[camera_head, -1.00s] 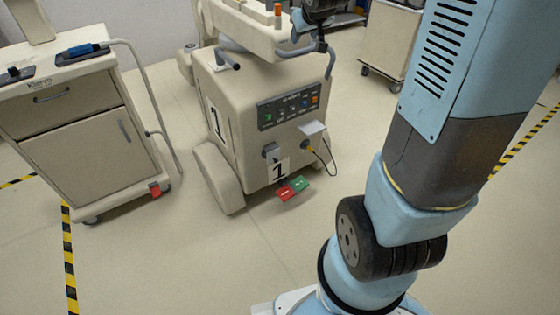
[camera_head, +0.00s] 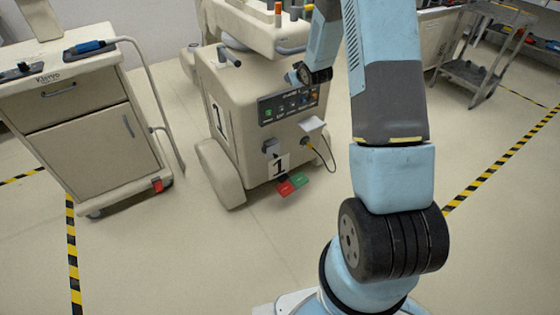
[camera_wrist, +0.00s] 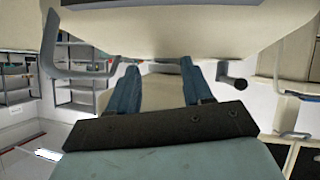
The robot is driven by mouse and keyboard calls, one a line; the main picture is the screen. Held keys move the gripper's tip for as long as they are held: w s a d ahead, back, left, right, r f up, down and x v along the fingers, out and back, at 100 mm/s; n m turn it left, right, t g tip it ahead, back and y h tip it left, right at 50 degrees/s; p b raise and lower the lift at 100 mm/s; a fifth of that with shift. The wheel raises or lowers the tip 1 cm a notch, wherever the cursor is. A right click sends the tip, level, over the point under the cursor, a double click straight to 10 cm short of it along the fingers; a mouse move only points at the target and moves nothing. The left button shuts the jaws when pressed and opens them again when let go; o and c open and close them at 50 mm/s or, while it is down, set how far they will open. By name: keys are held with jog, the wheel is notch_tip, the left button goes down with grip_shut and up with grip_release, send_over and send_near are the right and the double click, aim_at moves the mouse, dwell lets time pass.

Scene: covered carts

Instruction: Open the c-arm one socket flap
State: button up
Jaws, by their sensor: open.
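The c-arm one cart (camera_head: 240,120) is a beige unit marked "1" in the middle of the head view. Its front has a dark button panel (camera_head: 290,104). Below the panel are a small grey socket cover (camera_head: 271,148) and a white raised plate (camera_head: 312,124) with a yellow plug and dark cable under it. I cannot tell for sure which is the socket flap. My wrist is in front of the panel's upper part in the head view; fingertips are unclear there. In the wrist view my gripper (camera_wrist: 158,70) has two blue fingers apart with nothing between them.
A beige cabinet cart (camera_head: 95,130) with a drawer and hose stands at left. A grey shelf trolley (camera_head: 485,50) is at far right. Floor in front is clear. A grey handle (camera_wrist: 60,60) shows at left in the wrist view.

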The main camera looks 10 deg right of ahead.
jog(key=shift+n+t+y, duration=0.3)
jog(key=shift+t+y, duration=0.3)
jog(key=shift+y, duration=0.2)
jog(key=f, duration=0.4)
jog(key=w+f, duration=0.1)
jog(key=f, duration=0.8)
jog(key=shift+w+f, duration=0.25)
jog(key=shift+w, duration=0.1)
jog(key=t+y, duration=0.3)
jog(key=t, duration=0.1)
send_near(275, 153)
jog(key=shift+m, duration=0.4)
jog(key=x, duration=0.5)
jog(key=shift+w+a, duration=0.25)
jog(key=shift+a, duration=0.2)
grip_shut()
